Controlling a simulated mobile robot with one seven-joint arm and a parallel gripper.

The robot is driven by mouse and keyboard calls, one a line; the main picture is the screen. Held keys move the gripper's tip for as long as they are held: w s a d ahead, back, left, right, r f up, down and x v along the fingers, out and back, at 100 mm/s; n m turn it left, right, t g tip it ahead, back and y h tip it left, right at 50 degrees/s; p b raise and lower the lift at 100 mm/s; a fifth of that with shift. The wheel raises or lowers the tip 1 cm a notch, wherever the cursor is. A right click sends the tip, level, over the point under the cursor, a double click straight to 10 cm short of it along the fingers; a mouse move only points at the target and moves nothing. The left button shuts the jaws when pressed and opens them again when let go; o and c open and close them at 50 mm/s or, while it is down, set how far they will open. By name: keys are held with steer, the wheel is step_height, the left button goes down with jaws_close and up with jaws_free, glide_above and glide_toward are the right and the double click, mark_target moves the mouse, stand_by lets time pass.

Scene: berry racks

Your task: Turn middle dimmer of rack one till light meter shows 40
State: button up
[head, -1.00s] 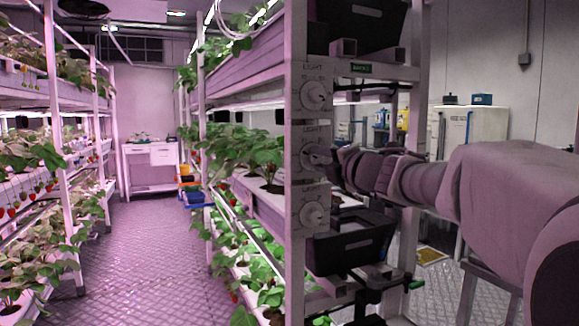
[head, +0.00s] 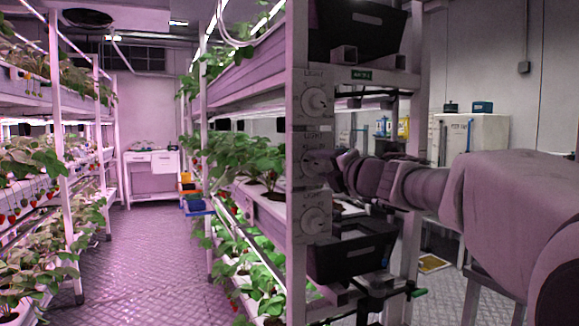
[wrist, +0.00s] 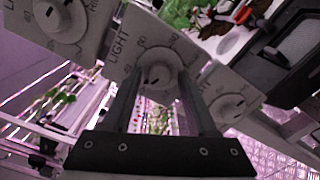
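Three round white dimmer knobs sit one above another on the rack's white post: the top dimmer (head: 315,101), the middle dimmer (head: 314,163) and the bottom dimmer (head: 315,220). My gripper (head: 336,167) reaches in from the right at the middle dimmer. In the wrist view, its two dark fingers (wrist: 160,76) stand apart, with the middle dimmer (wrist: 154,78) between and just beyond their tips. I cannot tell whether they touch the knob. A dark pointer mark shows on the knob. I cannot make out a light meter or its reading.
Black crates stand right of the post, an upper one (head: 357,30) and a lower one (head: 350,249), close to my arm. A white cabinet (head: 470,140) stands behind my arm.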

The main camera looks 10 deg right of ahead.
steer(key=shift+o, duration=0.3)
steer(key=p+v, duration=0.3)
steer(key=v, duration=1.4)
steer(key=shift+s, duration=0.2)
steer(key=shift+d+r, duration=0.1)
